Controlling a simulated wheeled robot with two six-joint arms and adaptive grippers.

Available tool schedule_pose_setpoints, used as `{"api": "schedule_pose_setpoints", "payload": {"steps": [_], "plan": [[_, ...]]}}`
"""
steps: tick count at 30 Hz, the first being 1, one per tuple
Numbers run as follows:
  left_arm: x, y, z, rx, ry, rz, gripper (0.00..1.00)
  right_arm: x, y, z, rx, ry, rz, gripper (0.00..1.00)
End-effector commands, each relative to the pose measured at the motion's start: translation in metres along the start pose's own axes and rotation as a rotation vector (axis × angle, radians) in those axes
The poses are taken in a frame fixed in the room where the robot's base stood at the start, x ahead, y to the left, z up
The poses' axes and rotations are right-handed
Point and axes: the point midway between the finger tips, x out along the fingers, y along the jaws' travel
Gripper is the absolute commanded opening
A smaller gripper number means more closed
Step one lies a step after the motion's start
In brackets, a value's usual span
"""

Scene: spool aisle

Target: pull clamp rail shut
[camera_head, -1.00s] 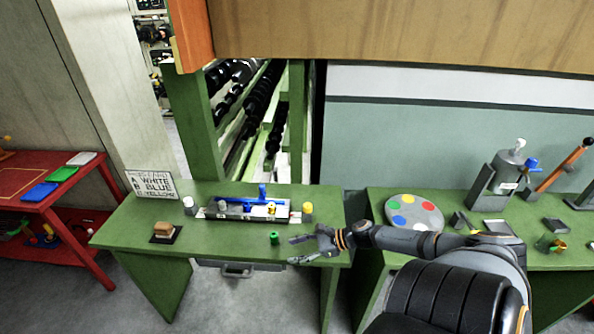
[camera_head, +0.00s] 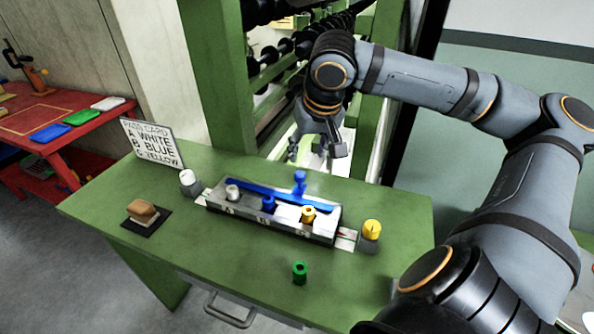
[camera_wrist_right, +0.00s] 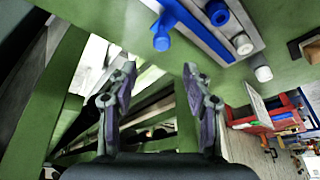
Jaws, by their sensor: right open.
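The clamp rail (camera_head: 265,193) is a blue bar along the back of a grey metal fixture (camera_head: 285,227) on the green table. An upright blue knob (camera_head: 300,181) stands on it; the rail (camera_wrist_right: 203,36) and knob (camera_wrist_right: 161,42) also show at the top of the right wrist view. A white, a blue and a yellow spool (camera_head: 308,213) sit in the fixture in front of the rail. My right gripper (camera_head: 316,152) is behind and above the rail, open, empty and apart from the knob. Its two spread fingers show in the wrist view (camera_wrist_right: 158,73). My left gripper is not in view.
A white cup (camera_head: 189,183) and a yellow-topped cup (camera_head: 371,231) flank the fixture. A green spool (camera_head: 300,272) stands in front. A brown block (camera_head: 142,211) and a pass card (camera_head: 152,143) are at left. Green rack posts (camera_head: 212,75) rise behind.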

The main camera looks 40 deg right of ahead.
Motion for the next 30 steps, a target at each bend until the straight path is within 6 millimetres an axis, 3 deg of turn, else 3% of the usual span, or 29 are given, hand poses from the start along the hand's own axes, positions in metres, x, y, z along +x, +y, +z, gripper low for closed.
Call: {"api": "schedule_pose_setpoints", "payload": {"steps": [4, 7, 14, 21, 30], "plan": [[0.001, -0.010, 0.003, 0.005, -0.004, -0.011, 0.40, -0.003, 0.003, -0.001, -0.008, 0.017, 0.017, 0.50], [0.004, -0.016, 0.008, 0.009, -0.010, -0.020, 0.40, 0.007, 0.002, 0.000, -0.007, 0.012, 0.015, 0.50], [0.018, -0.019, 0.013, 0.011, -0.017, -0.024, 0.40, 0.055, 0.003, 0.001, -0.006, 0.007, 0.014, 0.50], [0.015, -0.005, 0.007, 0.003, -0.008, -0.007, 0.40, 0.092, 0.004, -0.002, -0.005, 0.009, 0.016, 0.50], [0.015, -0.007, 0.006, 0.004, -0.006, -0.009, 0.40, 0.102, 0.003, -0.002, -0.005, 0.012, 0.012, 0.50]]}}
